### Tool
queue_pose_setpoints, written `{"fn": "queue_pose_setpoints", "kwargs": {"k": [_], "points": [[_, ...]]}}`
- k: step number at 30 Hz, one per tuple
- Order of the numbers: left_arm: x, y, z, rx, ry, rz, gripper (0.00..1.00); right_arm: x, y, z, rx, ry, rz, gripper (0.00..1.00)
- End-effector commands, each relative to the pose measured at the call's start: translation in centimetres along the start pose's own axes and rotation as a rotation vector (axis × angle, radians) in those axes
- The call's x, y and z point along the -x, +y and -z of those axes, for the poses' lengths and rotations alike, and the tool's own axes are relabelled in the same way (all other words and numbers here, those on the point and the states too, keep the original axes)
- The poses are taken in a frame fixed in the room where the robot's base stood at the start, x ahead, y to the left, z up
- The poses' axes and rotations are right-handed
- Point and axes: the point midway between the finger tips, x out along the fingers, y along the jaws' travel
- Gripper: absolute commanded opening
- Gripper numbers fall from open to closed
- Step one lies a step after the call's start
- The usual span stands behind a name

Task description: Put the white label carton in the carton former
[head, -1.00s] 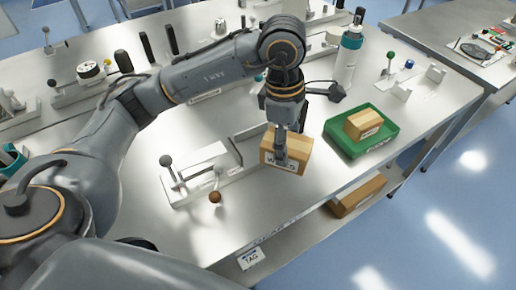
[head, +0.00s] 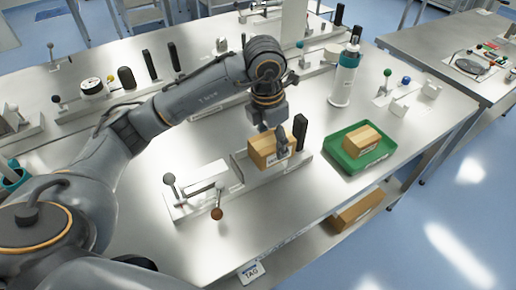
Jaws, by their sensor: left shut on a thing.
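A cardboard-brown carton with a white label (head: 262,152) is in my left gripper (head: 282,148), which points down and is shut on it. The carton sits at the right part of the carton former (head: 232,186), a pale metal fixture with lever knobs at its left end and a black upright post at its right end. I cannot tell whether the carton rests fully on the former's bed. A second brown carton (head: 364,138) lies in a green tray (head: 345,164) to the right. My right gripper is not seen.
A white bottle with a teal band (head: 344,80) stands behind the tray. Small fixtures with green and blue knobs (head: 388,80) stand at the right. More fixtures line the back. Another brown carton (head: 357,205) lies on the lower shelf. The front of the bench is clear.

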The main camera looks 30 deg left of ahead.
Motion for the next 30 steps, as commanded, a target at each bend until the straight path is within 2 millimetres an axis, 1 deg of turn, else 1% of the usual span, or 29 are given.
{"fn": "queue_pose_setpoints", "kwargs": {"k": [1, 3, 6, 12, 15, 18, 21, 24, 30], "points": [[-0.7, 0.9, 0.4, 0.006, 0.007, 0.002, 0.21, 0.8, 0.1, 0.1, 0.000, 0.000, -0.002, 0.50], [-2.1, 2.0, 0.8, 0.004, 0.007, 0.001, 0.21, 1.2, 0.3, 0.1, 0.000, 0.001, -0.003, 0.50], [-3.5, 3.1, 1.1, 0.002, 0.003, 0.001, 0.21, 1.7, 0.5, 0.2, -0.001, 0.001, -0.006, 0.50], [-4.9, 4.2, 1.4, 0.000, -0.001, 0.001, 0.21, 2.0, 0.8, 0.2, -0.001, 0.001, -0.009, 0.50], [-5.8, 5.1, 1.8, 0.002, 0.002, 0.000, 0.21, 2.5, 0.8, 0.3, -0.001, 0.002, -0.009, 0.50], [-7.2, 4.8, 2.0, -0.001, 0.005, 0.004, 0.21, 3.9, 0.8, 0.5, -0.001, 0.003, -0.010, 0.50], [-8.4, 4.8, 2.0, -0.001, 0.001, 0.003, 0.21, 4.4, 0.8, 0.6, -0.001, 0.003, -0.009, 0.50], [-8.8, 4.9, 2.0, -0.003, -0.002, 0.001, 0.21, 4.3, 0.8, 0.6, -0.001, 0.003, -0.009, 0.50], [-8.9, 4.9, 2.0, -0.002, -0.002, 0.000, 0.21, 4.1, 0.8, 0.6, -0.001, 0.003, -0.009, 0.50]]}}
